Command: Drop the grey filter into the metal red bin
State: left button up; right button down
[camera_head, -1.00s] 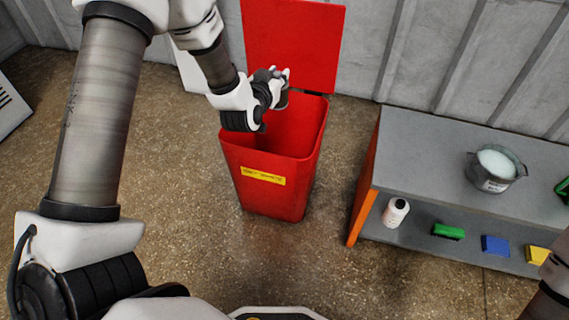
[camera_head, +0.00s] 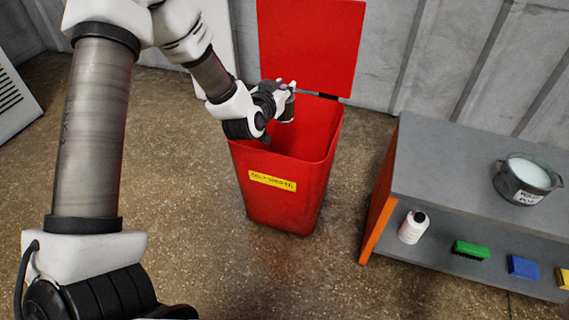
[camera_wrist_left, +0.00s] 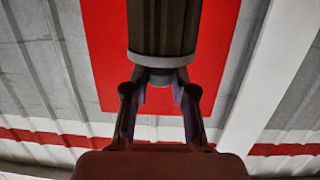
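The red metal bin (camera_head: 282,195) stands on the floor with its red lid (camera_head: 310,45) raised at the back. Its front has a yellow label. My left gripper (camera_head: 288,92) is over the bin's opening, near the back rim. In the left wrist view my left gripper (camera_wrist_left: 160,98) has its fingers closed around the narrow end of the dark grey cylindrical filter (camera_wrist_left: 164,28). In the head view the filter (camera_head: 287,110) is small and partly hidden by the gripper. My right gripper is not in view.
A grey workbench (camera_head: 450,165) with orange legs stands right of the bin. It carries a metal pot (camera_head: 522,188); a white bottle (camera_head: 413,227), a green brush (camera_head: 470,250) and a blue block (camera_head: 523,267) are on the lower shelf. A corrugated wall is behind.

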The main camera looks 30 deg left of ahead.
pick_arm(q)
jog(key=shift+o, duration=1.4)
jog(key=v, duration=0.7)
jog(key=shift+s, duration=0.25)
jog(key=shift+d, duration=0.1)
